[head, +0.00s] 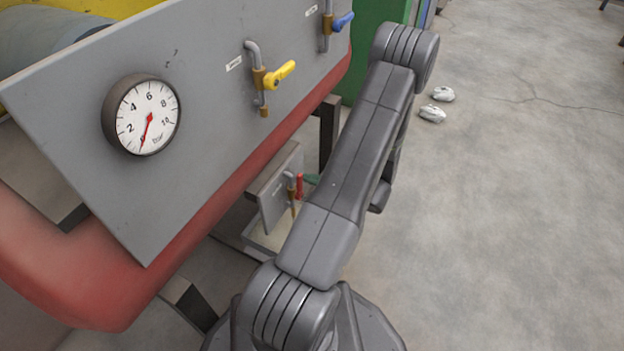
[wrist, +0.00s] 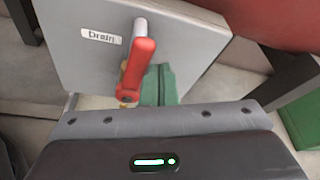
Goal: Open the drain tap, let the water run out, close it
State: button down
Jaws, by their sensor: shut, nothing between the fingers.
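The drain tap's red handle (head: 299,186) is on a small grey panel (head: 271,207) low under the red frame. It points down, roughly along the grey pipe with its brass spout. In the wrist view the red handle (wrist: 137,68) hangs in front of the panel, beside a label reading "Drain" (wrist: 101,37). My gripper (wrist: 159,70) shows as green fingers closed together, just right of the handle and partly behind it. I cannot tell whether they touch. In the head view my arm hides most of the gripper. No running water is visible.
A pressure gauge (head: 142,115) on the large grey panel has its needle at the low end. A yellow tap (head: 279,75) and a blue tap (head: 341,21) are on the same panel. A pale tray (head: 250,245) lies below the drain. Open floor is at right.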

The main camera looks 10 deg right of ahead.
jog(key=shift+s+a+r, duration=0.1)
jog(key=shift+s+a, duration=0.1)
jog(key=shift+s, duration=0.1)
jog(key=shift+s+a, duration=0.15)
jog(key=shift+s, duration=0.05)
dwell(0.4)
jog(key=shift+r, duration=0.1)
jog(key=r+p+v, duration=0.1)
jog(key=p+v, duration=0.3)
jog(key=v, duration=1)
jog(key=shift+w, duration=0.25)
jog(key=b+x, duration=0.2)
jog(key=x, duration=0.8)
jog(key=shift+w+a+b, duration=0.3)
jog(key=shift+b, duration=0.05)
jog(key=shift+s, duration=0.1)
